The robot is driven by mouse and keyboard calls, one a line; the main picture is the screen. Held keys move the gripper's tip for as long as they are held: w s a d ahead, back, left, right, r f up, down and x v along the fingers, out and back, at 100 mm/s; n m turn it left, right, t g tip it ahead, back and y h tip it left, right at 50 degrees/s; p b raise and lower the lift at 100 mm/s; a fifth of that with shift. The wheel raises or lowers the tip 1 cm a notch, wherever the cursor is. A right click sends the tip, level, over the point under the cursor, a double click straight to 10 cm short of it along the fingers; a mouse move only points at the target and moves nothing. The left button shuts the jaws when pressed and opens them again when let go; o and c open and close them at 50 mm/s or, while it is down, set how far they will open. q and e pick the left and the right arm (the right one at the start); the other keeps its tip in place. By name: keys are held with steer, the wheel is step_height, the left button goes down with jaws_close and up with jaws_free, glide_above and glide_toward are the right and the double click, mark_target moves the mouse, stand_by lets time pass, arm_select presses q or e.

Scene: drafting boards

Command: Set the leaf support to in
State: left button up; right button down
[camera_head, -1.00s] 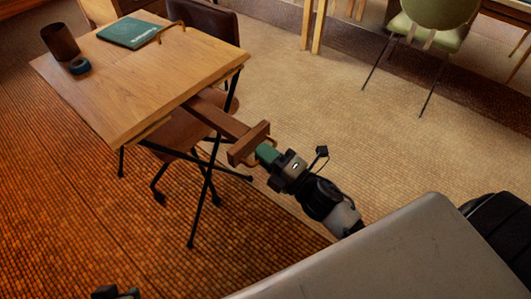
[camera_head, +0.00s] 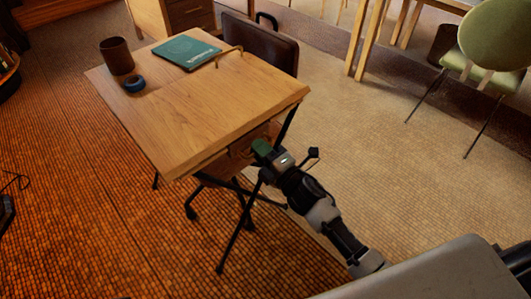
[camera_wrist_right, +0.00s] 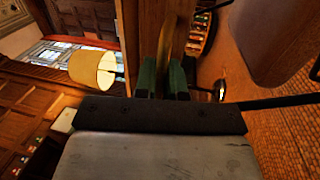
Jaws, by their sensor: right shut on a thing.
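The wooden desk (camera_head: 200,105) stands on thin dark crossed legs in the head view. The leaf support, a brown wooden slide with a crossbar end, is now mostly under the desk's near right edge; its front (camera_head: 257,137) shows only as a dark strip beside my gripper. My right gripper (camera_head: 262,151) is at that edge, shut on the support's brass pull. In the right wrist view the green fingers (camera_wrist_right: 163,80) stand on either side of the curved brass pull (camera_wrist_right: 166,42). My left gripper is out of view.
A brown cup (camera_head: 116,56), a dark blue ring (camera_head: 133,83) and a green book (camera_head: 186,52) sit on the desktop. A green chair (camera_head: 492,45) stands at the right. The floor between is clear.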

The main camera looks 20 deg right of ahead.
steer(key=shift+w+r, duration=0.1)
stand_by(0.3)
steer(key=c, duration=1.5)
jaws_free()
steer(key=shift+w, duration=0.1)
steer(key=shift+o, duration=1.3)
steer(key=shift+w+a, duration=0.1)
steer(key=shift+a, duration=0.05)
steer(key=v, duration=1.1)
steer(key=shift+m, duration=0.3)
